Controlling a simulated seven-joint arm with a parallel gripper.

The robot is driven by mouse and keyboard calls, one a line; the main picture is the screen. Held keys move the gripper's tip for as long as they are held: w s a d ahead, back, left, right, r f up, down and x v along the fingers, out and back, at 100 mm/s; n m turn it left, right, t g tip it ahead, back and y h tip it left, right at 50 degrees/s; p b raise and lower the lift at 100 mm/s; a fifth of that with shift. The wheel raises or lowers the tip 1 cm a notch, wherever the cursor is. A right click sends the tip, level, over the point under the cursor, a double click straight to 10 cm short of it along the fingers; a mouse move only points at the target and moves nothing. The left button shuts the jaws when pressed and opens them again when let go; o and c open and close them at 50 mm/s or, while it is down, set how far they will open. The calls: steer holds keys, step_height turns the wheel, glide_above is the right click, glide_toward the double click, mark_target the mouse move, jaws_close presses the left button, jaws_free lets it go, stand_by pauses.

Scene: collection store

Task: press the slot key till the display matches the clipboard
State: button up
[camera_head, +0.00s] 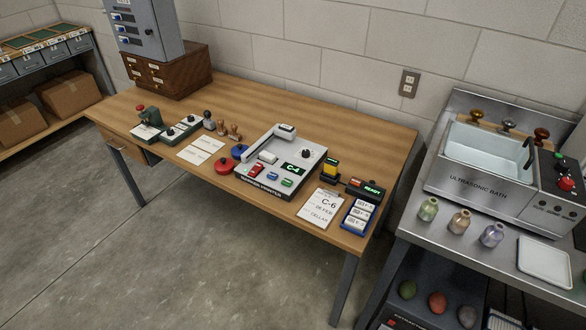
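The grey marking machine (309,153) stands on the wooden table. Its dark display (293,169) reads C-4 in green. A red key (257,171), a blue key (272,176) and a green key (287,182) sit along its front; their labels are too small to read, so I cannot tell which is the slot key. The clipboard (321,218) lies at the table's front right and shows C-6, with a date line and CELLAR below. The display and clipboard differ. My gripper is not in view.
A box with a green READY light (373,190) and a tray of labels (359,217) are right of the machine. Ink pads (224,165), stamps (221,127) and paper slips (200,152) lie left. A steel bench (455,225) with an ultrasonic bath stands at right.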

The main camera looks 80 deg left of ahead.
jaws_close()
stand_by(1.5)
